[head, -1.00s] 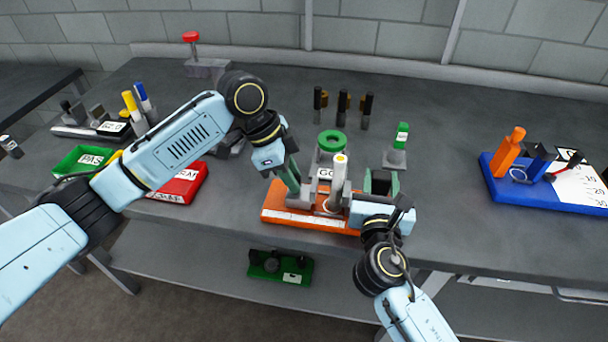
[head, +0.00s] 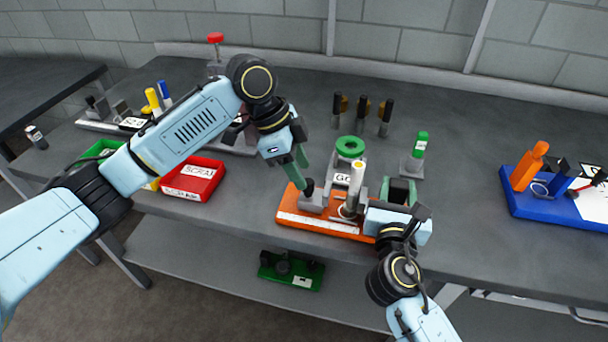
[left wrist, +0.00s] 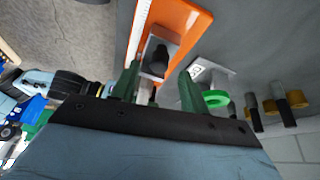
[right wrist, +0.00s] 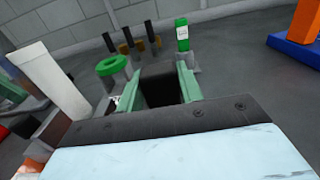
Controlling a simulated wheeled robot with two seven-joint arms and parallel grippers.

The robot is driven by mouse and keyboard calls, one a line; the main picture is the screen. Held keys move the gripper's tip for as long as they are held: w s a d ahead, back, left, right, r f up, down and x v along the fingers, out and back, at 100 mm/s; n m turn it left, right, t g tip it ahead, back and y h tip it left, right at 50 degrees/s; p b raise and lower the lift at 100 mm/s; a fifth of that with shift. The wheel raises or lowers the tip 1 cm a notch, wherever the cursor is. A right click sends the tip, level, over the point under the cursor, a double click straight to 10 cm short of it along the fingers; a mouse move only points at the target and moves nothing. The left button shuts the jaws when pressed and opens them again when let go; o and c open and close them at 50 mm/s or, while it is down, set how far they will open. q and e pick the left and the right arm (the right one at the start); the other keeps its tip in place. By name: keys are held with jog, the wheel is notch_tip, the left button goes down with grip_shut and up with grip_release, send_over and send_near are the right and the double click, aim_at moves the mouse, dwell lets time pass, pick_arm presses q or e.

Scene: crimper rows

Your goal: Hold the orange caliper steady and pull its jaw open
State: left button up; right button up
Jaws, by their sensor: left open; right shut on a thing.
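The orange caliper (head: 325,227) lies on the grey bench with a white scale strip along its front. Its left grey jaw block (head: 312,202) carries a black knob (head: 309,186), also visible in the left wrist view (left wrist: 158,57). A white post (head: 356,178) stands right of that block. My left gripper (head: 301,163) is open and empty just above the knob; in the left wrist view its green fingers flank the line to it. My right gripper (head: 400,190) is shut on a dark block (right wrist: 160,88) at the caliper's right end. The block's lower part is hidden.
A green ring on a grey stand (head: 350,147) is close behind the caliper. Black-handled tools (head: 362,110) and a green-topped post (head: 420,145) stand farther back.

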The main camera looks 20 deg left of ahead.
pick_arm(q)
jog(key=v, duration=0.9)
pick_arm(e)
jog(key=shift+d, duration=0.15)
jog(key=o, duration=1.2)
jog(key=shift+c, duration=0.2)
